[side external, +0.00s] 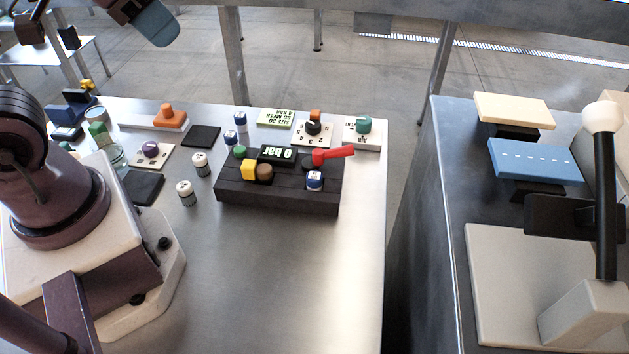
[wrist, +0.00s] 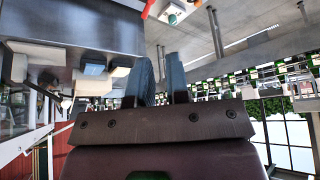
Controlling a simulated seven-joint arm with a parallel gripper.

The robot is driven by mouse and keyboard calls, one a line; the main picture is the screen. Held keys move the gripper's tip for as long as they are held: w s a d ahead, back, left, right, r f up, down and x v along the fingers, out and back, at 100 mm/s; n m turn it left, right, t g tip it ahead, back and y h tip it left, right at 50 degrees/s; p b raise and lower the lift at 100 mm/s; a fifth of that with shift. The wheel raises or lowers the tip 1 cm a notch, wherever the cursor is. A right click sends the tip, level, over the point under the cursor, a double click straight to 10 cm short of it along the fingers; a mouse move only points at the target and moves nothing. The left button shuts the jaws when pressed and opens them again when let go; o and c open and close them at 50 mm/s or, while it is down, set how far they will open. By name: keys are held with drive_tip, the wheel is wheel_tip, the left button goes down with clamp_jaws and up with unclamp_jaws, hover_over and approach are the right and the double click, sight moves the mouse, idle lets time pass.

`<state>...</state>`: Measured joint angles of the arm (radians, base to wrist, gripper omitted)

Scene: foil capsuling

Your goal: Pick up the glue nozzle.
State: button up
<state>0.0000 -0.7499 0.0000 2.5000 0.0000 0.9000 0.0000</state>
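I cannot tell which of the small parts on the metal table (side external: 290,285) is the glue nozzle; none is clearly nozzle-shaped at this size. My gripper (side external: 153,26) is at the top left of the side view, high up and well away from the parts on the table. In the wrist view its two blue-grey fingers (wrist: 159,60) stand apart with nothing between them. The wrist view looks out across the room, and no nozzle can be made out there.
A black control box (side external: 280,197) with a red lever (side external: 333,156) stands mid-table. A second bench (side external: 430,260) stands right, beyond a gap. The front table area is clear.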

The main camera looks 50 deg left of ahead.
drive_tip(key=o, duration=0.7)
drive_tip(key=shift+o, duration=0.2)
drive_tip(key=n+g, duration=0.6)
drive_tip(key=n, duration=1)
hover_over(315, 176)
wheel_tip(315, 176, down, 18)
wheel_tip(315, 176, down, 12)
